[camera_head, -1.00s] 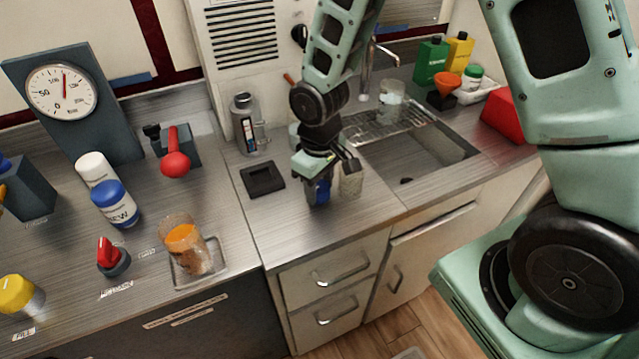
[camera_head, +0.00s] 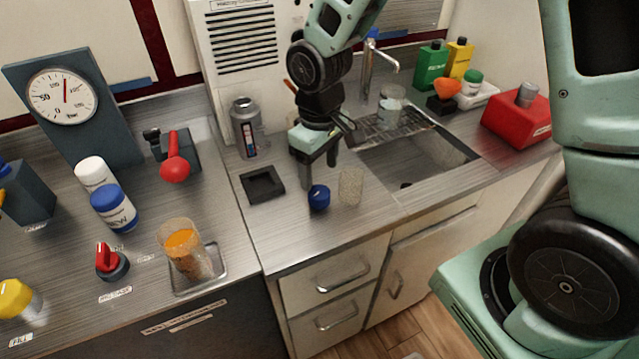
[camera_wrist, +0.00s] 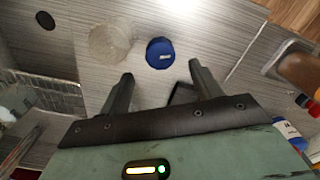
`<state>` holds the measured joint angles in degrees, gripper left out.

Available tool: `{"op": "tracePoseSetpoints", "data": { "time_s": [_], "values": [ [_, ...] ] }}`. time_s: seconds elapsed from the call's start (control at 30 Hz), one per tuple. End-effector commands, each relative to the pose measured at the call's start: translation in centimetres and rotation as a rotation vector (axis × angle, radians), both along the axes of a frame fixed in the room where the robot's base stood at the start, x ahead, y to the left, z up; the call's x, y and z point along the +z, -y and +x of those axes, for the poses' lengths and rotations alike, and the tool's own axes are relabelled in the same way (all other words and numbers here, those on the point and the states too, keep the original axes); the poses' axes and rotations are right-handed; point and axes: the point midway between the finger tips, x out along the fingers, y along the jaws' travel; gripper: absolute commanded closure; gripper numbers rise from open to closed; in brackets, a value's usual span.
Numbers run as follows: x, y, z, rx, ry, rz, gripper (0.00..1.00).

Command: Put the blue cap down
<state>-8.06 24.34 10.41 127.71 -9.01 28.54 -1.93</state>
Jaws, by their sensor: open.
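The blue cap (camera_head: 319,197) rests on the steel counter between the black square pad and the sink. In the wrist view the blue cap (camera_wrist: 160,53) lies just beyond the fingertips, clear of both. My gripper (camera_head: 320,172) is above and behind the cap, open and empty, fingers pointing down. The two spread fingers of my gripper (camera_wrist: 162,75) also show in the wrist view.
A pale, rough-looking cylinder (camera_head: 351,186) stands close to the cap's right. The black square pad (camera_head: 262,184) lies to the left, with a grey canister (camera_head: 246,127) behind it. The sink (camera_head: 425,155) is to the right. The counter in front of the cap is clear.

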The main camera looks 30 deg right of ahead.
Motion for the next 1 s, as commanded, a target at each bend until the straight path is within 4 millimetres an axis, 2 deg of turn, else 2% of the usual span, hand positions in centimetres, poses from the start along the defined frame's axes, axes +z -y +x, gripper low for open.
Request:
{"op": "tracePoseSetpoints", "data": {
  "time_s": [0.03, 0.2, 0.37, 0.43, 0.53, 0.6, 0.7, 0.8, 0.9, 1.0],
  "values": [
    [1.2, 0.0, 0.1, 0.0, 0.005, 0.001, 0.36],
    [3.9, 0.0, 0.1, 0.0, 0.003, 0.0, 0.36],
    [5.3, -0.2, -0.2, 0.004, 0.001, 0.002, 0.36],
    [6.0, -1.1, -1.4, 0.019, 0.003, 0.008, 0.36],
    [7.4, -3.7, -5.3, 0.064, 0.004, 0.025, 0.36],
    [8.2, -5.3, -9.0, 0.101, 0.005, 0.036, 0.36],
    [8.9, -6.7, -14.0, 0.146, 0.005, 0.046, 0.36],
    [9.1, -7.0, -17.6, 0.178, 0.006, 0.05, 0.36],
    [9.1, -7.1, -19.4, 0.192, 0.005, 0.051, 0.36],
    [9.1, -7.0, -19.9, 0.194, 0.004, 0.051, 0.36]
  ]
}}
